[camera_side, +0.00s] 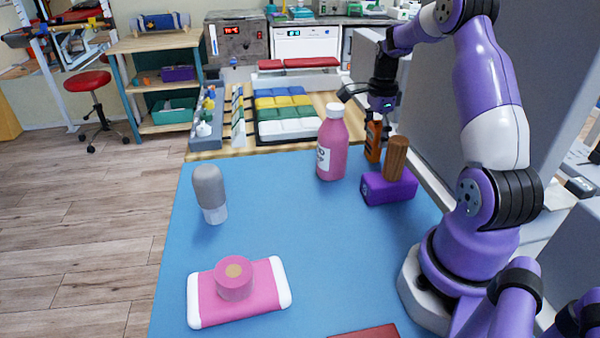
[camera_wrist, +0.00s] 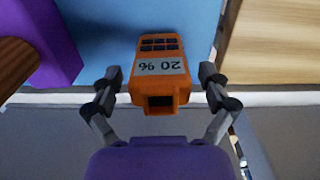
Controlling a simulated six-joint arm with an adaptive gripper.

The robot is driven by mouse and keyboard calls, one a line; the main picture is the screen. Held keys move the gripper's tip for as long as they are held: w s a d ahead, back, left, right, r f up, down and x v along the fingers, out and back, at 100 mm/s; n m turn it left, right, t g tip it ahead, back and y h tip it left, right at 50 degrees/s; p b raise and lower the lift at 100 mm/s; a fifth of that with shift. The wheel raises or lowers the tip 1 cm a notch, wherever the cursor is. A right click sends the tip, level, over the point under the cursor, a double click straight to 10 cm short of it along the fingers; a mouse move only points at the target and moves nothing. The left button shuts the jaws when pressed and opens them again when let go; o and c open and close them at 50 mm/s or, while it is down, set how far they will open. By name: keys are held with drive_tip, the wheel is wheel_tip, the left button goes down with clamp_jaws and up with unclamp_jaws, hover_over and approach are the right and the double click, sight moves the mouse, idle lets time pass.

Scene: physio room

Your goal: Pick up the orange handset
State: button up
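The orange handset (camera_side: 372,143) stands upright at the far right of the blue table, behind the purple block. The wrist view shows the handset (camera_wrist: 160,62) from above, with dark keys and a "20 %" label. My gripper (camera_side: 378,118) is above and around the top of the handset. In the wrist view my gripper's fingertips (camera_wrist: 160,74) are apart, one on each side of the handset, with a visible gap on both sides. The handset's lower part is partly hidden in the side view.
A purple block (camera_side: 389,189) with a brown wooden cylinder (camera_side: 396,158) stands close in front of the handset. A pink bottle (camera_side: 332,145) stands to its left. A grey-capped bottle (camera_side: 209,190) and a pink-and-white item (camera_side: 262,285) are farther off. The blue table's middle is clear.

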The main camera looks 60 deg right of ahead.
drive_tip(key=c, duration=0.8)
drive_tip(key=shift+c, duration=0.2)
